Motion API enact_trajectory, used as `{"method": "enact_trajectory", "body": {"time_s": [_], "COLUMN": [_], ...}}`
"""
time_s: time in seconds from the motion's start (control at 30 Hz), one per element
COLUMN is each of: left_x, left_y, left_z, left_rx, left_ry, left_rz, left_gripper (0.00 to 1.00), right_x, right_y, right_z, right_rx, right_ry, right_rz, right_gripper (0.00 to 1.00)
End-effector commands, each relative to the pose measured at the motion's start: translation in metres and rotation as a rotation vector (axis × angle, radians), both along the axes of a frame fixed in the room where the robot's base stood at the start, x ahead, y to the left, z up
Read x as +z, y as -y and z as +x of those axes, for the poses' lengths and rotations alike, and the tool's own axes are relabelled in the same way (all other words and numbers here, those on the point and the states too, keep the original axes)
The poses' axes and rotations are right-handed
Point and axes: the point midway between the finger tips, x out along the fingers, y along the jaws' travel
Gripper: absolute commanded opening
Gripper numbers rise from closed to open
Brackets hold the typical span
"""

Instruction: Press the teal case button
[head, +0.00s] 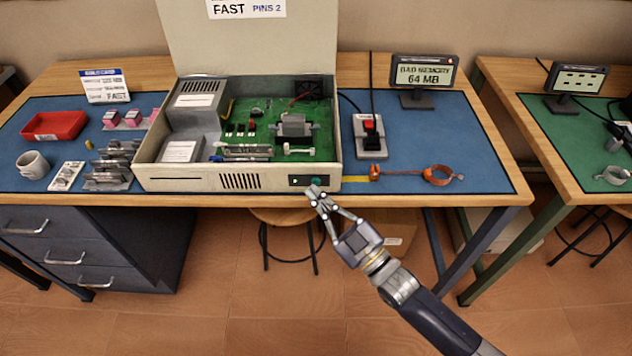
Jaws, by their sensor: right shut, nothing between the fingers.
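The open computer case (215,180) stands on the blue mat with its lid up. Its front panel has a dark strip at the right end with a small green light (293,181) and the teal button (315,181). My right gripper (314,192) is shut and empty. Its fingertips are right at the lower edge of the button, in front of the case; I cannot tell whether they touch it. The fingertips partly cover the button's lower side. My left gripper is not in view.
A red rocker switch box (369,132) and a copper-coloured wrist strap (438,175) lie right of the case. A small display (423,75) stands behind them. Floor space before the table is free.

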Motion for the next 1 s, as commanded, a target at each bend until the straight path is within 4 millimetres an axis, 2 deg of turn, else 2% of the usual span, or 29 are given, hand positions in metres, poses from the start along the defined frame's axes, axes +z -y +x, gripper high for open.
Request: {"method": "enact_trajectory", "body": {"time_s": [0.2,1.0], "left_x": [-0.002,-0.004], "left_y": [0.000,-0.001], "left_z": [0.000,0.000], "left_rx": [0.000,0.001], "left_ry": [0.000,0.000], "left_rz": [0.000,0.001], "left_gripper": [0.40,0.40], "right_x": [0.000,0.000], "right_y": [0.000,0.000], "right_z": [0.007,0.012], "right_rx": [0.000,0.000], "right_ry": [0.001,0.000], "right_rz": [0.000,0.000], "right_gripper": [0.00,0.00]}}
